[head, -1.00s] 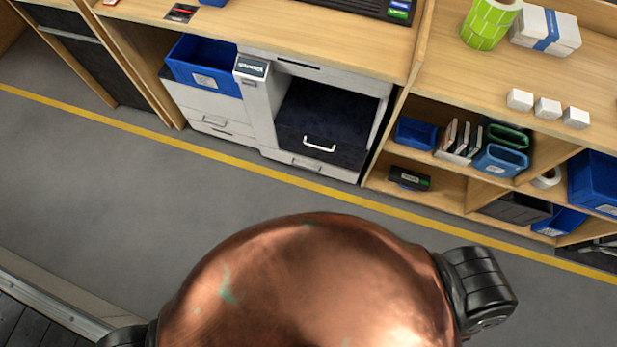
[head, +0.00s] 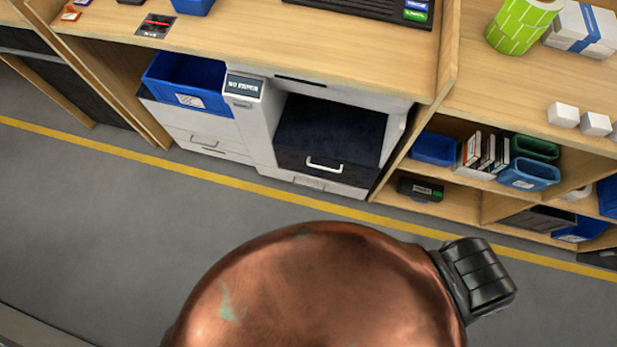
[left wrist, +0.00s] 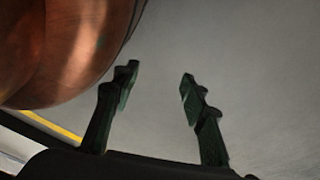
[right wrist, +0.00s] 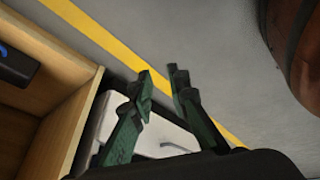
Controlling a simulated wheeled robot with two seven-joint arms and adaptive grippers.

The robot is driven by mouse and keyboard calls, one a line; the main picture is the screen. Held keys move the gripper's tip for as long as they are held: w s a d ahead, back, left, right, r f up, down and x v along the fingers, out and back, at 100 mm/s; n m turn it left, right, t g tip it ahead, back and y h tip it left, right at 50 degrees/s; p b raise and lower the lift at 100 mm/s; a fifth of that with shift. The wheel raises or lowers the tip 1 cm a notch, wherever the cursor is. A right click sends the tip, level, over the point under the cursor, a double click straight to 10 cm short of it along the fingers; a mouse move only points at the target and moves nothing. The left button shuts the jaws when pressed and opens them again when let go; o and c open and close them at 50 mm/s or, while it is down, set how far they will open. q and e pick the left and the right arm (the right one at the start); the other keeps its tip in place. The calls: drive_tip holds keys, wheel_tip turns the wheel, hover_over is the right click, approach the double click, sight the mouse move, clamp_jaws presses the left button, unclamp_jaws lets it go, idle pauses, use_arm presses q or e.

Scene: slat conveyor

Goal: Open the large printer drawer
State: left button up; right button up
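The printer (head: 258,130) stands under the wooden counter in the head view, with a small screen (head: 243,87) on its front. The large printer drawer (head: 330,150) is dark, with a white handle (head: 324,165); it looks shut. A smaller white drawer (head: 203,139) with a handle is to its left. Neither gripper shows in the head view. My left gripper (left wrist: 160,82) is open and empty over bare floor. My right gripper (right wrist: 158,76) has its fingers a little apart, with nothing between them, near the shelf end and a white surface.
A blue bin (head: 187,83) sits above the smaller drawer. Wooden shelves (head: 470,195) with bins and boxes stand right of the printer. A yellow line (head: 200,175) runs along the floor before the counter. Grey floor (head: 110,215) is clear between me and it.

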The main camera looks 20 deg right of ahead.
drive_tip(key=w+a+f+n+t+y+b, duration=0.1)
drive_tip(key=w+a+n+t+y+b, duration=0.1)
drive_tip(key=w+b, duration=0.6)
drive_tip(key=w+a+f+n+t+y+b, duration=0.1)
drive_tip(key=w+a+n+y+b, duration=0.3)
drive_tip(key=w+a, duration=0.5)
drive_tip(key=w+a+f+n+t+y+b, duration=0.1)
drive_tip(key=w+a+n+t+b, duration=0.3)
drive_tip(key=w+b, duration=0.7)
drive_tip(key=shift+w+a+f+n+y+b, duration=0.1)
drive_tip(key=shift+w+a+n+y, duration=0.3)
drive_tip(key=shift+w, duration=0.75)
drive_tip(key=shift+w+a+r+n+y+b, duration=0.15)
drive_tip(key=shift+w+n, duration=0.3)
drive_tip(key=shift+w, duration=0.75)
drive_tip(key=shift+w+a+f+n+y+b, duration=0.15)
drive_tip(key=shift+w+a+n+y, duration=0.25)
drive_tip(key=shift+w, duration=0.75)
use_arm(q)
drive_tip(key=w+d+r+t+h, duration=0.1)
drive_tip(key=w+d, duration=0.3)
drive_tip(key=w, duration=0.5)
drive_tip(key=w+d+r+t+h, duration=0.1)
drive_tip(key=w+d+t, duration=0.3)
drive_tip(key=w, duration=0.4)
drive_tip(key=shift+w+r, duration=0.35)
use_arm(e)
drive_tip(key=shift+w, duration=0.15)
use_arm(q)
drive_tip(key=shift+d, duration=0.1)
